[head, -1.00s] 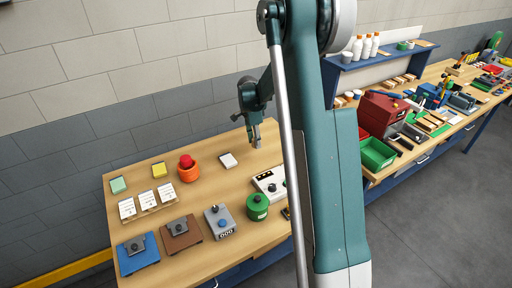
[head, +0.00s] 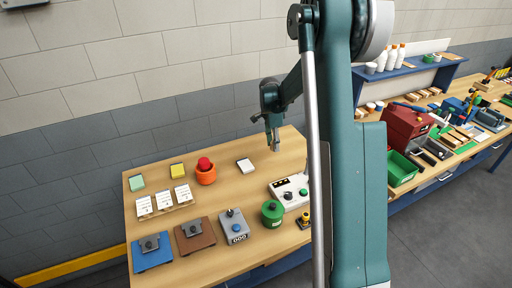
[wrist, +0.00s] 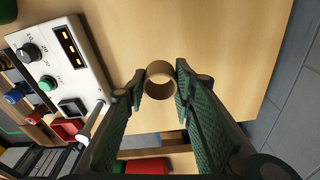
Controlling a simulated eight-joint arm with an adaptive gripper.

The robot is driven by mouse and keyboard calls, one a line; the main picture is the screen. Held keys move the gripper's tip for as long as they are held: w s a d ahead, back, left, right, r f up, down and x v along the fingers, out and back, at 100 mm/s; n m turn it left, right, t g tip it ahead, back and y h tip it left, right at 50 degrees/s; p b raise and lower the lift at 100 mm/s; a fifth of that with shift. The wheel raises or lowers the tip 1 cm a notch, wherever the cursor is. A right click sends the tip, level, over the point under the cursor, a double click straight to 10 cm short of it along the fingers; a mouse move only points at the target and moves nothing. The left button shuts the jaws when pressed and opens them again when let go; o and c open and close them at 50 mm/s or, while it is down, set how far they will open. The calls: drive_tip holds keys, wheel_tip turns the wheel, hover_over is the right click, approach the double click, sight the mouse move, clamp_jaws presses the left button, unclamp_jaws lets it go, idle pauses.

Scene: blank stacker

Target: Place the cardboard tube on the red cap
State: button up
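The cardboard tube (wrist: 160,80) is a short brown ring between my fingertips in the wrist view, seen down its open end. My gripper (wrist: 160,83) has a finger against each side of it and looks shut on it. In the head view my gripper (head: 273,140) is over the back right part of the wooden table; the tube is too small there to make out clearly. A round red top (head: 204,163) sits on an orange pot left of my gripper. I cannot tell whether this is the red cap. Red pieces also show low in the wrist view (wrist: 147,167).
The wooden table (head: 232,190) is bare around the pad.

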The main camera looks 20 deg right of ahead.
wheel_tip(320, 180, up, 13)
drive_tip(key=p, duration=0.3)
hover_over(204, 160)
drive_tip(key=shift+a+f, duration=0.15)
drive_tip(key=shift+f, duration=3.15)
drive_tip(key=shift+f, duration=0.1)
drive_tip(key=shift+f+p, duration=0.3)
drive_tip(key=shift+f, duration=1.45)
drive_tip(key=shift+f, duration=0.2)
